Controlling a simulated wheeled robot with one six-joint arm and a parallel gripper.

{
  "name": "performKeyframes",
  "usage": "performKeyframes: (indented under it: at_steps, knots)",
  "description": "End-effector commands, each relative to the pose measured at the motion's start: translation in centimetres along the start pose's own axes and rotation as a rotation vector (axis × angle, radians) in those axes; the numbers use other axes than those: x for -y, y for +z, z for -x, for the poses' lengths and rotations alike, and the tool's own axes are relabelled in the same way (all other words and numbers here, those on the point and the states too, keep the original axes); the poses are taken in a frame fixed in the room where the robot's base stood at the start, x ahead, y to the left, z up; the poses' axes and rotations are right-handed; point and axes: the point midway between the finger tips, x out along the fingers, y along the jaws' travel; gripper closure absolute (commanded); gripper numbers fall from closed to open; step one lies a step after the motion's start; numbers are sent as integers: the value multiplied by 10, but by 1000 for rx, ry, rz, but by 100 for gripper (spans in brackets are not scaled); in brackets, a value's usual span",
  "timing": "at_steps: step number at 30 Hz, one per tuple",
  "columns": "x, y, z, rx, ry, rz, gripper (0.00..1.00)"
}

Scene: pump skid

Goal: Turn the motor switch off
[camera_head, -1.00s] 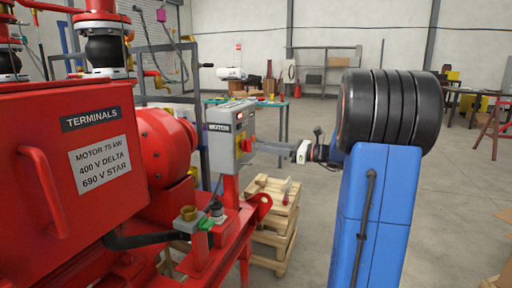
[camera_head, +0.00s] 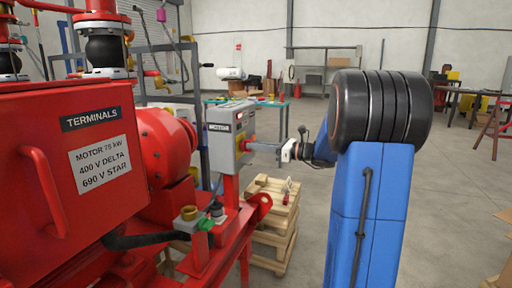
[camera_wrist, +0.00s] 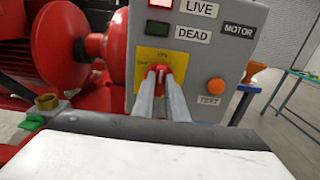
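The motor switch is a red handle (camera_wrist: 160,73) on a yellow plate (camera_wrist: 146,62), on the front of a grey control box (camera_head: 228,140). The handle stands roughly upright in the wrist view. My gripper (camera_head: 253,146) reaches the box face from the right in the head view. In the wrist view, the two grey fingers of my gripper (camera_wrist: 160,80) lie on either side of the handle with a narrow gap. I cannot tell whether they press on it. The lamp beside LIVE (camera_wrist: 160,3) looks bright; the lamp beside DEAD (camera_wrist: 157,29) looks dark.
An orange TEST button (camera_wrist: 216,86) is right of and below the switch. The red terminal box (camera_head: 75,170) and motor (camera_head: 165,145) are on the left. A stack of wooden pallets (camera_head: 272,225) stands below the box. Floor on the right is open.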

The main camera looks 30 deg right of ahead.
Motion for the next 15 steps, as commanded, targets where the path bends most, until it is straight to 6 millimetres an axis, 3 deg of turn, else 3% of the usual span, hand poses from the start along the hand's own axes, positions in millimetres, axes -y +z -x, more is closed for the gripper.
performKeyframes:
  at_steps: [15]
  knots:
    - [-1,0,0,0,1,132,100]
